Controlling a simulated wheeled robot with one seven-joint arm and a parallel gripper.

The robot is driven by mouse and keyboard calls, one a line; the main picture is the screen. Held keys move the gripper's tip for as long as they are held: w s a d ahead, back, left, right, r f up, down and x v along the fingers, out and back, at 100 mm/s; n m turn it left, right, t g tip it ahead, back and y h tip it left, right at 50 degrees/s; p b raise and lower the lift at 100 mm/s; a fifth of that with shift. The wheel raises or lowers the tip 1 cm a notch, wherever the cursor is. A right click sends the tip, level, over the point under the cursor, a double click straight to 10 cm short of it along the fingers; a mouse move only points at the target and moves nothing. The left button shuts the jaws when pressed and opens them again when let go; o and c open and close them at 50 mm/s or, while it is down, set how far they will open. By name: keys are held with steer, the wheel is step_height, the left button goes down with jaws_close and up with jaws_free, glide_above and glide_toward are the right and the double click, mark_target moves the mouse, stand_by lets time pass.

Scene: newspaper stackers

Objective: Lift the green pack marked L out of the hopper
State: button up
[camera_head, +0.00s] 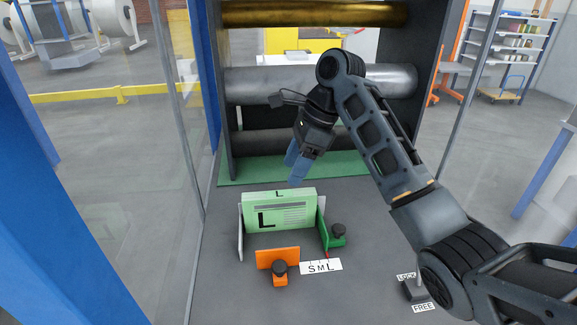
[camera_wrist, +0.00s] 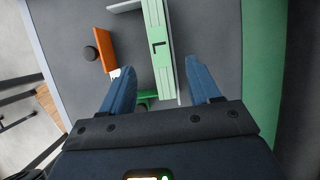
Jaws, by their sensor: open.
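The green pack marked L (camera_head: 279,212) stands upright in the hopper, with its L face toward me and another L on its top edge. Its top edge (camera_wrist: 158,50) shows in the wrist view, running up the picture ahead of the fingers. The hopper has a grey left plate (camera_head: 240,232), a green right guide (camera_head: 332,238) with a black knob, and an orange front guide (camera_head: 277,258) with a black knob. My gripper (camera_head: 296,168) is open and empty, above and behind the pack. In the wrist view the blue fingers (camera_wrist: 160,88) are spread, one either side of the pack's line.
An S M L scale label (camera_head: 321,267) lies right of the orange guide. A lever with LOCK and FREE labels (camera_head: 413,289) is at the lower right. Rollers (camera_head: 320,82) cross behind the hopper. Glass panels and blue posts flank the bay.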

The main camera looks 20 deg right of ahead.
mark_target(280, 194)
steer(key=shift+x, duration=3.8)
steer(key=shift+c, duration=0.3)
jaws_close()
steer(key=shift+r+p, duration=4.35)
steer(key=shift+p, duration=0.75)
